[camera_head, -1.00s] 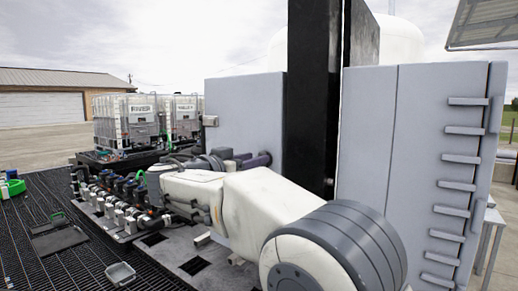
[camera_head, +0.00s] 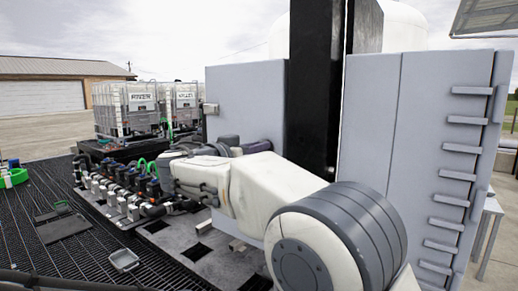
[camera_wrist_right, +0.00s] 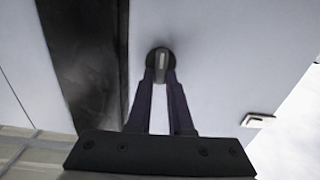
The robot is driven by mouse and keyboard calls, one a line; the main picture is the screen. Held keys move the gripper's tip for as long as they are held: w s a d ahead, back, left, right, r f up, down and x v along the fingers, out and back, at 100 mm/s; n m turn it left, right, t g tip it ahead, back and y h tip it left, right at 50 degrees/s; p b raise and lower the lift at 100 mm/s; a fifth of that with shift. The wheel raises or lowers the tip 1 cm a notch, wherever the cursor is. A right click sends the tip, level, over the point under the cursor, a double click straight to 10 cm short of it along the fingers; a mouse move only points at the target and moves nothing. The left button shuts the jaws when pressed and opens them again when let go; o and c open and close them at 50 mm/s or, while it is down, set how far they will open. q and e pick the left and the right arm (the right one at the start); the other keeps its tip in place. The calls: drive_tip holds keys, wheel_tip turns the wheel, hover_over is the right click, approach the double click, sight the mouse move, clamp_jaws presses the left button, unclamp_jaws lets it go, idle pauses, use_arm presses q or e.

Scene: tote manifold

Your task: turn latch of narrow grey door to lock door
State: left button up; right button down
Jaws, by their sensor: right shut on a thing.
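The narrow grey door (camera_head: 243,98) stands left of the black post in the head view. Its pale face also fills much of the right wrist view (camera_wrist_right: 225,60). The latch (camera_wrist_right: 161,62) is a dark round knob with a lighter grey lever, which lies along the picture's vertical. My right gripper (camera_wrist_right: 161,76) is shut on the latch, with one dark finger on each side. In the head view the right gripper (camera_head: 257,147) meets the door low on its face, and the latch is too hidden there to make out. My left gripper is out of view.
A black post (camera_head: 316,90) stands right of the narrow door. A wider grey cabinet (camera_head: 415,140) with several handle-like bars is further right. A row of valves and hoses (camera_head: 125,190) runs left of my right arm. A small grey tray (camera_head: 125,259) lies on the black grating.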

drive_tip(key=n+b, duration=0.1)
drive_tip(key=n, duration=0.4)
drive_tip(key=n+b, duration=0.1)
drive_tip(key=n, duration=0.5)
drive_tip(key=f+n+b, duration=0.1)
drive_tip(key=n, duration=0.5)
drive_tip(key=shift+w+a, duration=0.3)
drive_tip(key=shift+a, duration=0.1)
drive_tip(key=shift+n, duration=0.4)
drive_tip(key=c, duration=0.8)
unclamp_jaws()
